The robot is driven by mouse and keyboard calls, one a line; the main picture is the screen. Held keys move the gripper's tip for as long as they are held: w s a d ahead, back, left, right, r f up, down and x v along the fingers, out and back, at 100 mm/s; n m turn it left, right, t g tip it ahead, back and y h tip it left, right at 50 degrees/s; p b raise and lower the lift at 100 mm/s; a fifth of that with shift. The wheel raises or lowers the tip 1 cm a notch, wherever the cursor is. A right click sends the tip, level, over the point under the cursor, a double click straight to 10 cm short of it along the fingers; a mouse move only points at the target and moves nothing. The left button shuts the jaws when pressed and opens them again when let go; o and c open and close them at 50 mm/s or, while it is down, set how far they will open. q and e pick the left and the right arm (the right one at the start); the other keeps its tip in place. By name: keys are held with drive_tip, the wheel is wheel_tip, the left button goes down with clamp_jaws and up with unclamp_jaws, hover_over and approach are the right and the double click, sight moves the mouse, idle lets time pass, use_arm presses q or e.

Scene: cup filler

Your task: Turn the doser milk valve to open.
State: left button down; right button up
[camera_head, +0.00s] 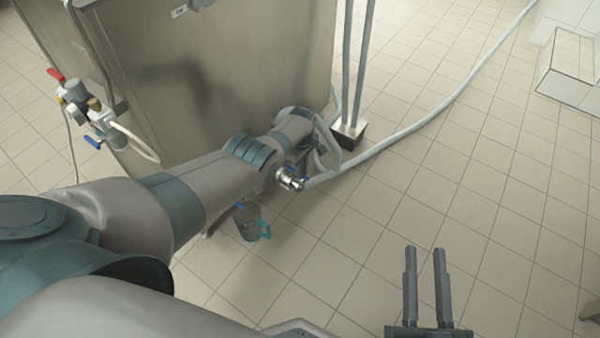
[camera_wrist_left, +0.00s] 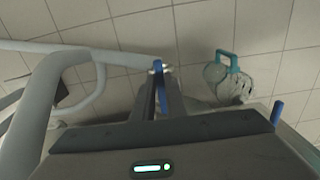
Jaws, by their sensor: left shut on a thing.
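The milk valve's blue lever (camera_wrist_left: 158,75) is between the fingers of my left gripper (camera_wrist_left: 160,97) in the left wrist view. The left gripper is shut on this lever. In the head view my left arm reaches across to the metal valve (camera_head: 289,179) at the end of a pale hose, and my left arm hides most of the fingers and the lever. My right gripper (camera_head: 425,270) is at the lower right in the head view, open and empty, well away from the valve.
A clear jug with a teal handle (camera_head: 248,224) is below the valve; it also shows in the wrist view (camera_wrist_left: 222,80). A large metal tank (camera_head: 230,70) stands behind. Red and blue valve levers (camera_head: 92,142) are on its left. A pale hose (camera_head: 440,118) crosses the tiled floor.

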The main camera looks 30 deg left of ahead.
use_arm(q)
drive_tip(key=shift+w, duration=0.15)
use_arm(e)
drive_tip(key=shift+s+r, duration=0.1)
drive_tip(key=shift+r, duration=0.25)
use_arm(q)
drive_tip(key=c, duration=1.8)
unclamp_jaws()
